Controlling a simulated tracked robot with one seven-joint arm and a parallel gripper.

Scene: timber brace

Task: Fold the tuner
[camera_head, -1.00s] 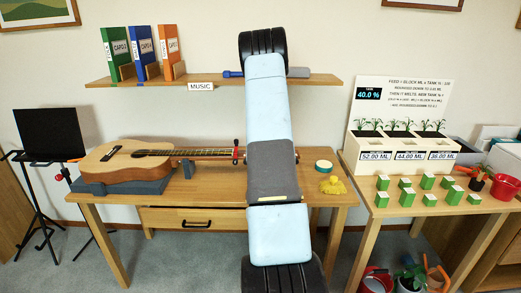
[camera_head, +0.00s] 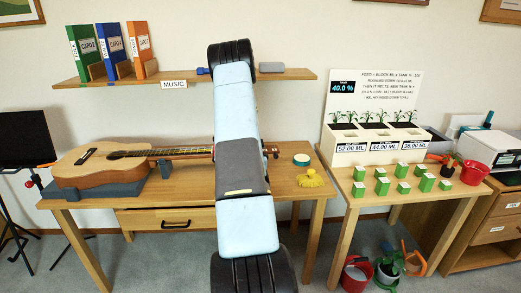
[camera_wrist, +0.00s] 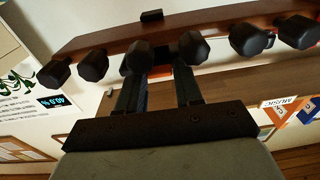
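The guitar (camera_head: 105,160) lies on its dark stand on the desk, its neck pointing right. My arm hides most of its head end in the head view, and I cannot make out the tuner there. In the wrist view my gripper (camera_wrist: 162,75) has its two fingers apart, their tips partly hidden behind dark many-sided knobs. The knobs line a brown wooden bar (camera_wrist: 220,22), which looks like the guitar's headstock. A small black block (camera_wrist: 151,15) sits on that bar. A reddish patch shows between the fingers; I cannot tell whether it is the tuner.
A wall shelf (camera_head: 185,77) with several folders is behind my arm. A yellow lump (camera_head: 310,178) and a round teal-rimmed thing (camera_head: 301,159) lie on the desk right of my arm. A side table with green blocks (camera_head: 382,187) and planters stands at right.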

